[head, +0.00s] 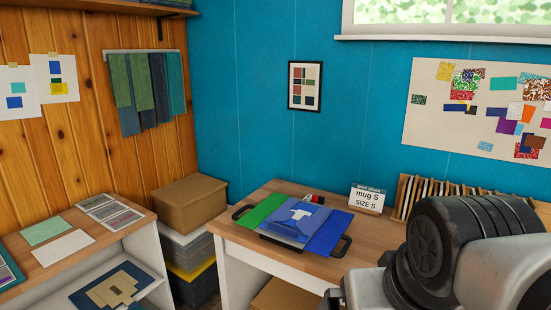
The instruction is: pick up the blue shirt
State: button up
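A folded blue shirt (291,229) lies on a dark tray with black handles (341,247) on the wooden table. A white T-shaped mark shows on its top. A green sheet (262,210) lies to its left and a brighter blue sheet (328,233) to its right, both on the same tray. My arm fills the lower right corner of the head view, right of the table's front. I cannot make out my gripper's fingertips in this view.
A sign reading "mug S SIZE S" (367,200) and a small red-and-black object (314,198) stand behind the tray. A rack of upright panels (425,196) is at the back right. Boxes (191,200) stand left of the table. Bare tabletop (238,232) shows around the tray.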

aim_at(288, 229)
jog(key=i+j+z, duration=0.1)
jog(key=i+j, duration=0.25)
jog(key=i+j+z, duration=0.1)
jog(key=i+j, duration=0.25)
jog(key=i+j+z, duration=0.1)
jog(key=i+j, duration=0.2)
jog(key=j, duration=0.2)
jog(key=i+j+z, duration=0.1)
jog(key=i+j, duration=0.2)
jog(key=j, duration=0.15)
jog(key=i+j+z, duration=0.1)
jog(key=i+j, duration=0.2)
jog(key=j, duration=0.15)
